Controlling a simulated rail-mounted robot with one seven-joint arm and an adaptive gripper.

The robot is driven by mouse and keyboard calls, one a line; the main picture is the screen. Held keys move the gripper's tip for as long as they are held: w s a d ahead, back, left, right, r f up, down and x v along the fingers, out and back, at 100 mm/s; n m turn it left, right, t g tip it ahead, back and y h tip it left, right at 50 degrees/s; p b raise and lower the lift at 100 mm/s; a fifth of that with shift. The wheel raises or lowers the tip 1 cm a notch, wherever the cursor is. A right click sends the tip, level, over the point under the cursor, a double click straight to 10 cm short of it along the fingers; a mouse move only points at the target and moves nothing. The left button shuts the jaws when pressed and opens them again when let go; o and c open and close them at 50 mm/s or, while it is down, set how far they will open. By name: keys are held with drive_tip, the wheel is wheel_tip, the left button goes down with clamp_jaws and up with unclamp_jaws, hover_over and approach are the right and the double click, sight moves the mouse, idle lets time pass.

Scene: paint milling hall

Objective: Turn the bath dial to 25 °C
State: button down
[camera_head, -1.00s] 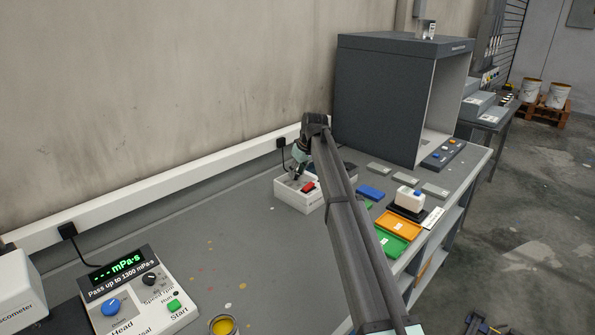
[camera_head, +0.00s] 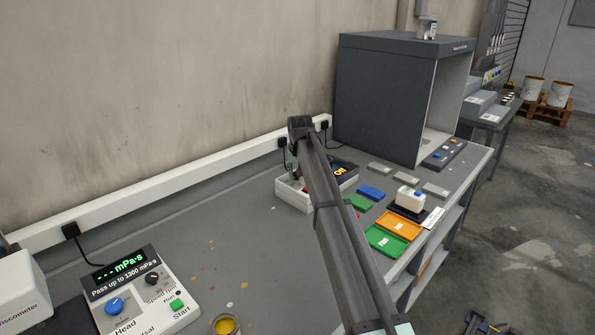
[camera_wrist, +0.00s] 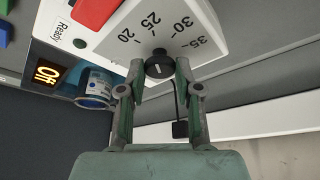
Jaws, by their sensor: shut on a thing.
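The bath unit (camera_head: 291,195) is a white box on the grey bench, partly hidden behind my arm in the head view. In the wrist view its white panel (camera_wrist: 108,45) carries a dial (camera_wrist: 158,65), a dark round knob with a pale mark. The numbers 20, 25, 30 and 35 are printed around it. I cannot tell surely which number the mark meets. My gripper (camera_wrist: 158,77) is shut on the dial, a fingertip at each side. In the head view the fingers are mostly hidden by the arm.
An orange lit display (camera_head: 341,171) and a clear vessel (camera_wrist: 94,88) are beside the panel; a red switch (camera_wrist: 95,12) is on it. Green and orange trays (camera_head: 397,223) lie to the right, before the grey cabinet (camera_head: 385,100). A viscometer console (camera_head: 140,290) stands front left.

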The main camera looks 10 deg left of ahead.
idle(0.3)
drive_tip(key=c, duration=0.8)
unclamp_jaws()
drive_tip(key=shift+f, duration=0.1)
drive_tip(key=shift+o, duration=0.2)
drive_tip(key=v, duration=1.2)
drive_tip(key=shift+w, duration=0.1)
